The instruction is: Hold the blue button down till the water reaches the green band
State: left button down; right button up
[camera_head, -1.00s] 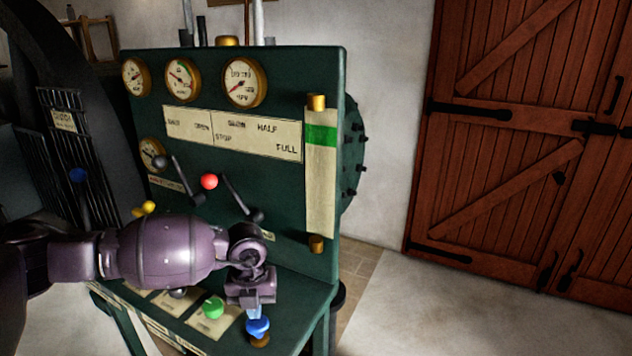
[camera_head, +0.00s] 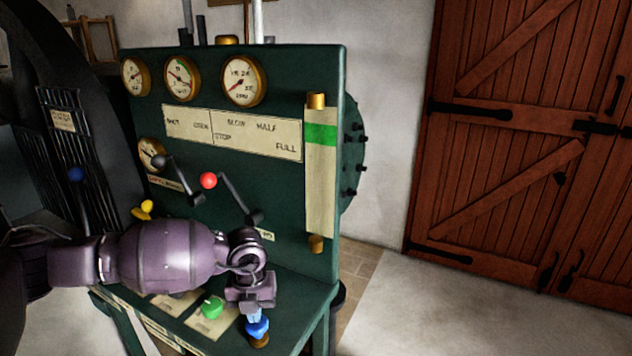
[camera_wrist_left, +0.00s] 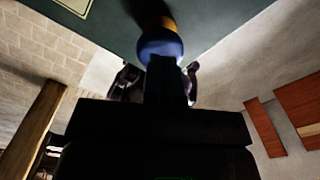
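The blue button (camera_head: 258,328) is a round knob on a brass base at the front right corner of the green console's sloping ledge. My left gripper (camera_head: 254,315) points down with its fingertips at the button's top and seems to touch it. In the left wrist view the fingers (camera_wrist_left: 165,82) look shut together, with nothing between them, against the blue button (camera_wrist_left: 158,46). The level gauge (camera_head: 319,190) is a tall cream strip between brass fittings. Its green band (camera_head: 320,134) is near the top. I cannot make out a water level. My right gripper is not in view.
A green knob (camera_head: 212,307) sits left of the blue button. A yellow handle (camera_head: 144,209), a red knob (camera_head: 208,181) and dark levers are on the console (camera_head: 290,75) near my arm. Open floor lies to the right, before the wooden doors (camera_head: 520,150).

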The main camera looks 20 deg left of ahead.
pick_arm(q)
jog(key=shift+f+b, duration=0.4)
jog(key=shift+f, duration=0.75)
dwell(6.8)
